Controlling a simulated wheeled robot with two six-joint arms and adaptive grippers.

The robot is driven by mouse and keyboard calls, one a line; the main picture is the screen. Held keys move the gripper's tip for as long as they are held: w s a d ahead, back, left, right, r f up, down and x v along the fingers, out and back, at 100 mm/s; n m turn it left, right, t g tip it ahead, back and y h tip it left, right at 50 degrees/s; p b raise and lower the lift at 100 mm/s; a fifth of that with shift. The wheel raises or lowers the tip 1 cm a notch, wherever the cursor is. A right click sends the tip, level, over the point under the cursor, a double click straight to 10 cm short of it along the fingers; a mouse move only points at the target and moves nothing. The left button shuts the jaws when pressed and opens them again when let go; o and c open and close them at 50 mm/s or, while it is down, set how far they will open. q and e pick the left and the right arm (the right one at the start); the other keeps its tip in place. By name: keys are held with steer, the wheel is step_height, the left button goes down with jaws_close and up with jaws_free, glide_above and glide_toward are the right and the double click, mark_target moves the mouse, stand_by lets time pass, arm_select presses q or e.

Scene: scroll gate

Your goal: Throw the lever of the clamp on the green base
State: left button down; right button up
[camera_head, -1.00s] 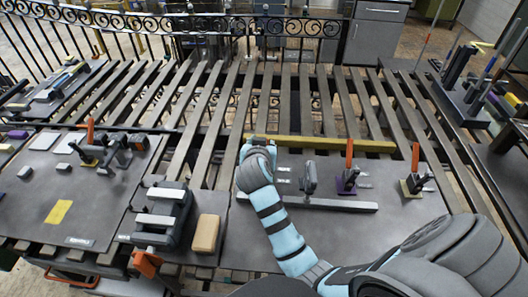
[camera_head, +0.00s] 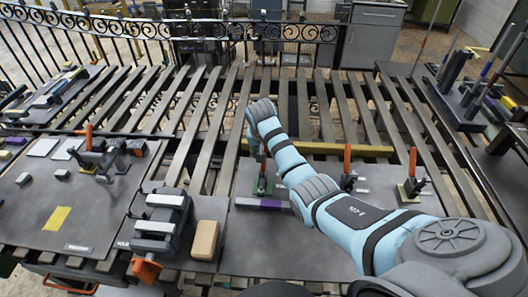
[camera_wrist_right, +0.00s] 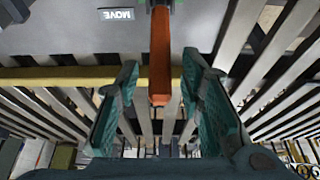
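The clamp on the green base (camera_head: 263,188) stands on the right-hand dark plate in the head view, left of my right arm. Its orange lever (camera_head: 262,161) stands upright. In the right wrist view the orange lever (camera_wrist_right: 160,50) is between the fingers of my right gripper (camera_wrist_right: 160,75), with a gap on each side. The gripper is open. In the head view my right wrist is above and behind the clamp, and the fingers are not clearly visible there. A small green part (camera_wrist_right: 178,3) shows at the top of the wrist view. My left gripper is not in view.
A purple-based clamp (camera_head: 348,182) and a yellow-based clamp (camera_head: 411,189), both with upright orange levers, stand right of my arm. A yellow bar (camera_head: 320,148) runs behind. A tan block (camera_head: 205,240) sits left.

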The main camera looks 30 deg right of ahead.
steer(key=shift+x, duration=1.15)
jaws_close()
